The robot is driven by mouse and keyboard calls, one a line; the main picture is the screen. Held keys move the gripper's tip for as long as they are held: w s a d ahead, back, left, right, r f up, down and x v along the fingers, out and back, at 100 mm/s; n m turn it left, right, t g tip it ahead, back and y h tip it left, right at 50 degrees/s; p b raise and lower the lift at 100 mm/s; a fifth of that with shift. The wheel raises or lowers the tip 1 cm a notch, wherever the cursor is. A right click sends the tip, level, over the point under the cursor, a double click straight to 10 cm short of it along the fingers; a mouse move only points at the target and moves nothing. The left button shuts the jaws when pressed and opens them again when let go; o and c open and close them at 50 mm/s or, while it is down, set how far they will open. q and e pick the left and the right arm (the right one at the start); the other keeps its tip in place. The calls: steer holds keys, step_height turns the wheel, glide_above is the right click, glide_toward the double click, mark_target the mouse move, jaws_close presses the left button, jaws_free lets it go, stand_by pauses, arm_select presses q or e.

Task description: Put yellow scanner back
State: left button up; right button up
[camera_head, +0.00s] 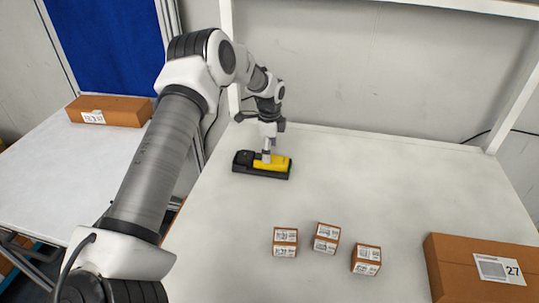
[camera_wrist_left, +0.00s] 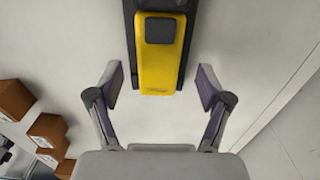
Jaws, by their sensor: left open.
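The yellow scanner (camera_head: 272,162) lies in its black holder (camera_head: 262,174) near the back of the white table in the head view. It also shows at the top middle of the left wrist view (camera_wrist_left: 160,60), with a dark square on its body and the black holder around it. My left gripper (camera_wrist_left: 160,88) is open, its two fingers spread apart with the scanner's near end between or just ahead of them. It appears to touch nothing. In the head view its wrist is directly above the scanner and partly hides it. My right gripper is not in view.
Several small labelled boxes (camera_head: 326,238) stand at the front middle of the table. A larger brown box (camera_head: 483,268) sits at the front right. Another box (camera_head: 108,110) lies on the side table at left. The table right of the holder is clear.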

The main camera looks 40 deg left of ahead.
arm_select(q)
step_height(320, 180, up, 10)
steer(key=b, duration=0.2)
steer(key=shift+r+b, duration=0.25)
steer(key=shift+b, duration=0.05)
